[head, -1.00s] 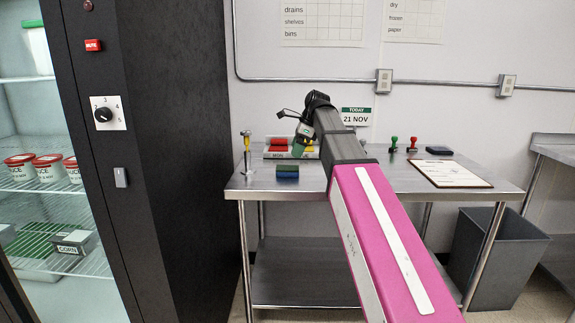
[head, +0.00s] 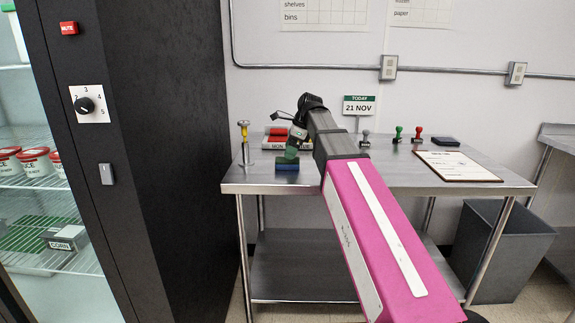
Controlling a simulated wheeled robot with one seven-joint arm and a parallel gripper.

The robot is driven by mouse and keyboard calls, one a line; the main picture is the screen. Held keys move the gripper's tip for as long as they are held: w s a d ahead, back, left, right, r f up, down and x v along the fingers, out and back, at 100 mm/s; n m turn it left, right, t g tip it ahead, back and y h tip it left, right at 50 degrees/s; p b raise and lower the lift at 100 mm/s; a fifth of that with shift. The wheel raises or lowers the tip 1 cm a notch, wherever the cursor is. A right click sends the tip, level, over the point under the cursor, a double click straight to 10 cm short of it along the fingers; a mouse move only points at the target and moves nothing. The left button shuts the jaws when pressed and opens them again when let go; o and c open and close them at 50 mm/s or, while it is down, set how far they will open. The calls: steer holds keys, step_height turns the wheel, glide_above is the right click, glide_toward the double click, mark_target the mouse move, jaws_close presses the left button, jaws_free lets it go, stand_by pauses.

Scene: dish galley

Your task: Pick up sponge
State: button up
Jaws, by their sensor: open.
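The sponge (head: 287,166) is a small block, green on top and blue below, near the left front of the steel table (head: 400,179).
Behind my gripper lies a tray with red items (head: 277,140). A yellow-and-steel tool (head: 244,145) stands to the left. Stamps (head: 397,135), a dark pad (head: 446,142) and a clipboard (head: 457,166) are to the right. A tall black cabinet (head: 180,130) stands left of the table.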

mark_target(286, 160)
steer(key=shift+x, duration=2.3)
steer(key=shift+s, duration=0.2)
steer(key=c, duration=1)
steer(key=shift+r, duration=0.75)
step_height(286, 160, up, 3)
steer(key=shift+f, duration=0.2)
steer(key=s+a+r, duration=0.2)
steer(key=s, duration=0.1)
steer(key=s+a+r, duration=0.2)
steer(key=s, duration=0.1)
steer(key=s+a+r, duration=0.2)
steer(key=s+r, duration=0.1)
steer(key=s, duration=0.1)
steer(key=shift+f, duration=0.1)
